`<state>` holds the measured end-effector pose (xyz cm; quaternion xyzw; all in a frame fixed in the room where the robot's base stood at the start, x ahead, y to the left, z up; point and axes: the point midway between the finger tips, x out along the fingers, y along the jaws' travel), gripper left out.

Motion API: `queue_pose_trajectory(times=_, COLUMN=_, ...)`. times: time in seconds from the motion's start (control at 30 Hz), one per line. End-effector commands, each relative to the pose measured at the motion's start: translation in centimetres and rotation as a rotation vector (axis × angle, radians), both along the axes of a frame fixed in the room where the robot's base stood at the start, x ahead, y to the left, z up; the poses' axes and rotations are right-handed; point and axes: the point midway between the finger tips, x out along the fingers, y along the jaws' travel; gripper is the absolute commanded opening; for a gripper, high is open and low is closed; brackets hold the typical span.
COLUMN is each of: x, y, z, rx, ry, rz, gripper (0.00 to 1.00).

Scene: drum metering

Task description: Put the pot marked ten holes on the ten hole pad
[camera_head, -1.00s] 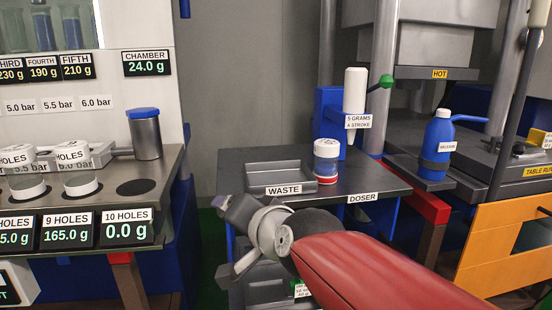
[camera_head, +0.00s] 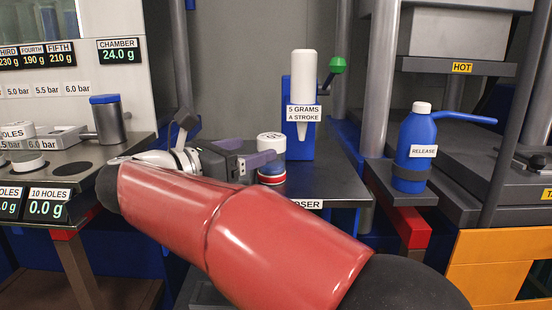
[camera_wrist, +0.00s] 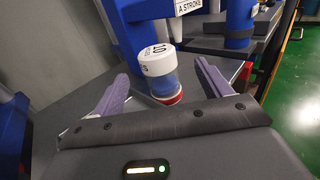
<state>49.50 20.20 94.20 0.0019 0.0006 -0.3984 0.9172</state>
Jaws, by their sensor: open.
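The pot (camera_head: 271,158) has a white lid, a blue band and a red base. It stands upright on the doser table, in front of the white doser cylinder. In the wrist view the pot (camera_wrist: 161,75) shows "10" on its lid and lies just beyond and between my fingers. My gripper (camera_head: 258,162) is open, its purple fingers pointing at the pot; in the wrist view my gripper (camera_wrist: 158,90) holds nothing. The ten hole pad (camera_head: 72,168) is an empty dark disc on the left bench, above the "10 HOLES" display (camera_head: 48,203) reading 0.0 g.
The white doser cylinder (camera_head: 304,78) with a green-knobbed lever stands behind the pot. A blue release bottle (camera_head: 415,148) stands to the right. A grey cylinder with a blue top (camera_head: 108,120) stands behind the pad.

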Motion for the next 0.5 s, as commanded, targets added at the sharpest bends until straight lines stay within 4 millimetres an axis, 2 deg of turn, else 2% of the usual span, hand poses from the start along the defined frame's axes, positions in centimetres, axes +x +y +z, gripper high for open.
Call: queue_pose_trajectory(times=0.5, x=4.9, y=-4.6, z=0.3, rx=-0.004, ry=0.0, rz=-0.001, gripper=0.77)
